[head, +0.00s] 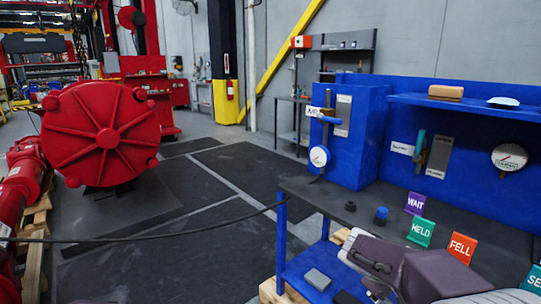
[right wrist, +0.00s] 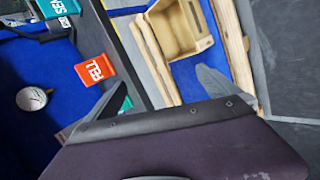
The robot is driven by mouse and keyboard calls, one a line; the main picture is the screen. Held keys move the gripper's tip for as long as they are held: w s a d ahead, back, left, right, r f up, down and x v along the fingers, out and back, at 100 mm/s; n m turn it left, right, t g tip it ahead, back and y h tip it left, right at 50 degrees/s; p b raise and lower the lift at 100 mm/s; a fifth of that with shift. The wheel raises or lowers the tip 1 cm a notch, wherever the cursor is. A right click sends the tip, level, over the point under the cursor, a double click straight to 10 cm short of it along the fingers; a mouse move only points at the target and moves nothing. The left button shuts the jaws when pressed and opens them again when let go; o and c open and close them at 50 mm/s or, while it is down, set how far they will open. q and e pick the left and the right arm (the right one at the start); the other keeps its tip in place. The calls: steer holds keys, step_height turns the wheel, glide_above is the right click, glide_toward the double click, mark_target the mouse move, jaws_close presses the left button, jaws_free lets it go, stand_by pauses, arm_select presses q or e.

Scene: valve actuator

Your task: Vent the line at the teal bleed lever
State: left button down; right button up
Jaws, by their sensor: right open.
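The teal lever (head: 420,141) stands upright on the blue back panel in the head view, between a small white label and a grey plate (head: 439,155). A brownish valve body is just below and beside it. My right gripper (head: 362,272) is low at the bench's front edge, well below and apart from the lever. In the right wrist view my right gripper (right wrist: 150,95) has its two fingers spread wide with nothing between them. The lever is not recognisable in that view. My left gripper is not in view.
A second lever (head: 327,112) and a dial (head: 319,156) are on the blue box at left. Another dial (head: 510,157) is right of the teal lever. A wooden crate (right wrist: 180,28) lies below.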

steer(key=s+a+f+m+g+y, duration=0.3)
steer(key=s+a+f+m+y, duration=0.35)
steer(key=s+a+f, duration=0.8)
step_height(320, 180, up, 20)
steer(key=n+y+p, duration=0.1)
steer(key=y+p, duration=0.1)
steer(key=p, duration=1.8)
steer(key=shift+s+d+f+p, duration=0.2)
steer(key=shift+p, duration=0.15)
steer(key=shift+n, duration=0.25)
